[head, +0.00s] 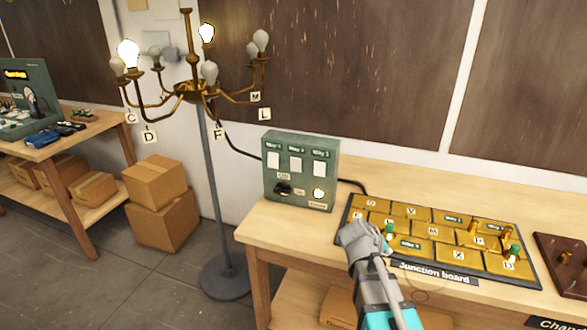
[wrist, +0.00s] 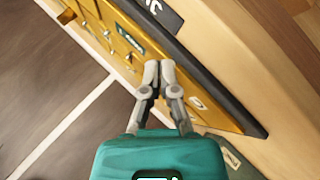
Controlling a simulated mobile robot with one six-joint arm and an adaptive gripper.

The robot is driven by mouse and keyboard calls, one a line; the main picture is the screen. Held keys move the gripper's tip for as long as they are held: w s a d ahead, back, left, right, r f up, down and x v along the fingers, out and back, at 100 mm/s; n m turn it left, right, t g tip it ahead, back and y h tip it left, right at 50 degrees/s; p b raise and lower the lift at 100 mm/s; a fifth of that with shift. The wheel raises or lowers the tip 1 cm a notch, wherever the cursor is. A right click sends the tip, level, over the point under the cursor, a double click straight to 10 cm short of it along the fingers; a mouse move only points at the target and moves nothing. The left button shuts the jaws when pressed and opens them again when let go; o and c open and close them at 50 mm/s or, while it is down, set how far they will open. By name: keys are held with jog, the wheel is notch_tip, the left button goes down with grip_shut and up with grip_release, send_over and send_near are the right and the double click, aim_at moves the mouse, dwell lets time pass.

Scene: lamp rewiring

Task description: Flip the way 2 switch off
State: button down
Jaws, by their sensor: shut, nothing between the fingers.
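The green switch box (head: 268,190) stands on the bench in the head view. It has three white switches in a row, and the middle one is the way 2 switch (head: 295,164). Its on or off position is too small to tell. My gripper (head: 358,232) is shut and empty at the left front part of the junction board (head: 440,273), to the right of and in front of the switch box, apart from it. In the wrist view my gripper (wrist: 158,64) has its fingertips together over the board's brass plates.
A black knob (head: 285,188) and a glowing round light (head: 319,193) sit below the switches. A brass chandelier (head: 190,90) at left has two lit bulbs. A dark cable runs behind the box.

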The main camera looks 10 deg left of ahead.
aim_at(296, 161)
jog(key=w+a+r+n+t+b, duration=0.1)
jog(key=w+a+r+n+t, duration=0.25)
jog(key=a, duration=0.45)
jog(key=w+a+r+n+t+b, duration=0.1)
jog(key=w+a+r+n+t, duration=0.2)
jog(key=a, duration=0.5)
jog(key=s+a+r+n+t+y, duration=0.1)
jog(key=a+r+n+t+y, duration=0.1)
jog(key=a, duration=0.7)
jog(key=s+a+r+n+t+y, duration=0.1)
jog(key=a+r+n+t+y, duration=0.2)
jog(key=a, duration=0.6)
jog(key=shift+r+n+t+b, duration=0.25)
jog(key=shift+n+t+b, duration=0.25)
jog(key=shift+t, duration=0.25)
jog(key=shift+w, duration=0.1)
jog(key=w, duration=0.4)
jog(key=w+d+r+p, duration=0.1)
jog(key=w, duration=0.8)
jog(key=shift+w+d+r+p, duration=0.2)
jog(key=shift+w+r+p, duration=0.15)
jog(key=shift+p, duration=0.05)
jog(key=shift+d, duration=0.1)
